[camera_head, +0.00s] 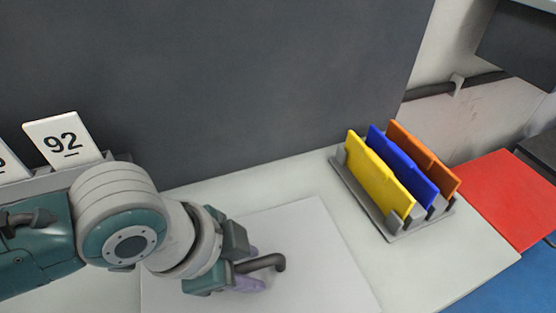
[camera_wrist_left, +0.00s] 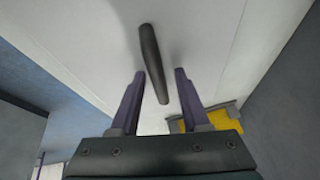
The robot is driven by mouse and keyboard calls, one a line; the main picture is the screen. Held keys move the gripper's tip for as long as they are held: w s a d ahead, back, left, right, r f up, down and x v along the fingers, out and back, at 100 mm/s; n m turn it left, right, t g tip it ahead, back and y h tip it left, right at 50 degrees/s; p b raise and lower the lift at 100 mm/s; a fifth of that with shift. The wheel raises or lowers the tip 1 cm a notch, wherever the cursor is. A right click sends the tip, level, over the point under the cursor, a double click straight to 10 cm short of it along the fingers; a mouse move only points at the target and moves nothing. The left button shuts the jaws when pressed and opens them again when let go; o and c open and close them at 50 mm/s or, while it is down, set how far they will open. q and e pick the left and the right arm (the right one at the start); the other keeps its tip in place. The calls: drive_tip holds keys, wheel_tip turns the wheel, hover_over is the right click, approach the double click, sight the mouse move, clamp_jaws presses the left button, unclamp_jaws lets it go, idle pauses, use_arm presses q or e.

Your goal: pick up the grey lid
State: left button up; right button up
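The grey lid (camera_head: 315,255) is a flat, light square panel lying on the pale table, with a dark bar handle (camera_head: 270,263) standing up from it. In the left wrist view the dark handle (camera_wrist_left: 152,58) runs lengthwise, its near end between my purple fingers. My left gripper (camera_head: 256,270) is over the lid at the handle. In the left wrist view its fingers (camera_wrist_left: 159,75) are apart, with gaps on both sides of the handle. My arm and gripper hide part of the lid. My right gripper is not in view.
A grey rack (camera_head: 393,228) holds yellow (camera_head: 375,178), blue (camera_head: 403,170) and orange (camera_head: 428,160) panels on the table right of the lid. A number card reading 92 (camera_head: 62,138) stands at the left. A dark wall (camera_head: 220,80) rises behind. A red surface (camera_head: 505,195) is at the right.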

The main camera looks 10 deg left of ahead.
use_arm(q)
clamp_jaws()
idle(1.1)
